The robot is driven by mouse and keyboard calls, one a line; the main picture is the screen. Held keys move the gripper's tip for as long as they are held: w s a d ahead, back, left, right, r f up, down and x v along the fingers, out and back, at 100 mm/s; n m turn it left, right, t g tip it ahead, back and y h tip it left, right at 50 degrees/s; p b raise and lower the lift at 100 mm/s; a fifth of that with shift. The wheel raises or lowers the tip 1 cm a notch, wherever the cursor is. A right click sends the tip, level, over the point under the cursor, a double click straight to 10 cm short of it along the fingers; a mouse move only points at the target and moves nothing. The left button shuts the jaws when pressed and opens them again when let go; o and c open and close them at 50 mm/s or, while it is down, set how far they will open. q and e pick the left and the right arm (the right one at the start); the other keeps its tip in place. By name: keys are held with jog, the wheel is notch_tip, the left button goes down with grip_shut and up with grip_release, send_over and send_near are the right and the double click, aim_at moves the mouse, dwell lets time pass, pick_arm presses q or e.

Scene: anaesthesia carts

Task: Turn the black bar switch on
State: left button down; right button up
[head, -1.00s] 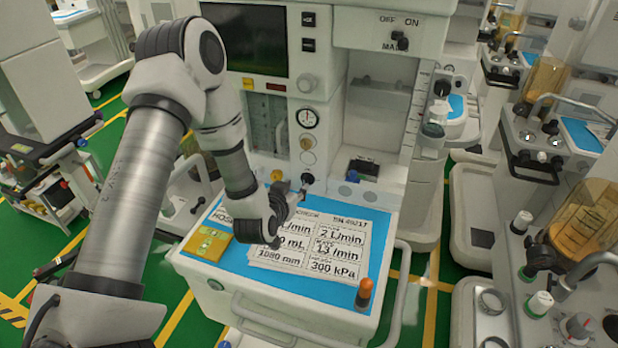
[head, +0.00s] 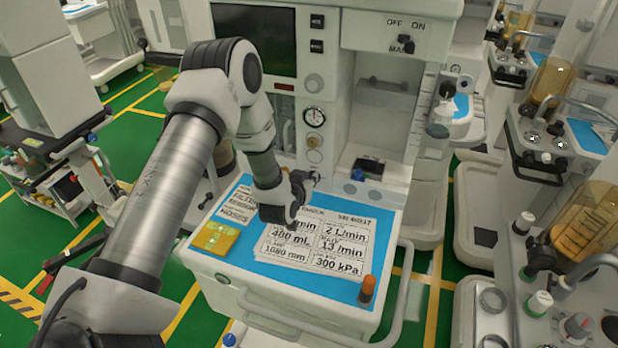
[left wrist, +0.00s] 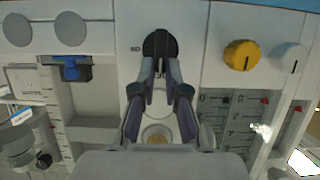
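The wrist view appears turned over relative to the head view. In it, a black switch (left wrist: 160,42) with a round base and a narrow bar sits on the white panel, straight ahead of my left gripper (left wrist: 161,68). The two fingers are parted and their tips lie close on either side of the bar; I cannot tell whether they touch it. In the head view the left gripper (head: 308,180) is at the cart's lower front panel and hides that switch. Another black switch (head: 405,43), marked OFF, ON and MAN, is high on the panel. My right gripper is not in view.
A yellow knob (left wrist: 241,55) and a blue part (left wrist: 72,70) flank the switch. Below the gripper is a blue work surface (head: 345,291) with label cards (head: 318,240), a yellow box (head: 216,238) and an orange-topped item (head: 367,290). More carts crowd the right.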

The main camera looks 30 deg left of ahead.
pick_arm(q)
jog(key=shift+d+y, duration=0.1)
jog(key=shift+y, duration=0.2)
jog(key=shift+d+f+m+y, duration=0.1)
jog(key=shift+d+m+y, duration=0.15)
jog(key=shift+m, duration=0.55)
jog(key=shift+w+d+f+m+y, duration=0.15)
jog(key=shift+d+m+y, duration=0.1)
jog(key=shift+m+y, duration=0.5)
jog(key=m, duration=0.1)
jog(key=m+y+b, duration=0.1)
jog(key=m+b, duration=0.1)
jog(key=shift+w+d+f+m+y, duration=0.1)
jog(key=shift+d+f+m+y, duration=0.15)
jog(key=shift+d+f+y, duration=0.15)
jog(key=m, duration=0.1)
jog(key=m+y+b, duration=0.1)
jog(key=f+m+y+b, duration=0.1)
jog(key=shift+d, duration=0.25)
jog(key=shift+w+f+m+t+y+b, duration=0.1)
jog(key=shift+m+t+y+b, duration=0.25)
jog(key=shift+m+b, duration=0.45)
jog(key=shift+f+m+t+y+b, duration=0.1)
jog(key=shift+m+t+y+b, duration=0.25)
jog(key=shift+m, duration=0.75)
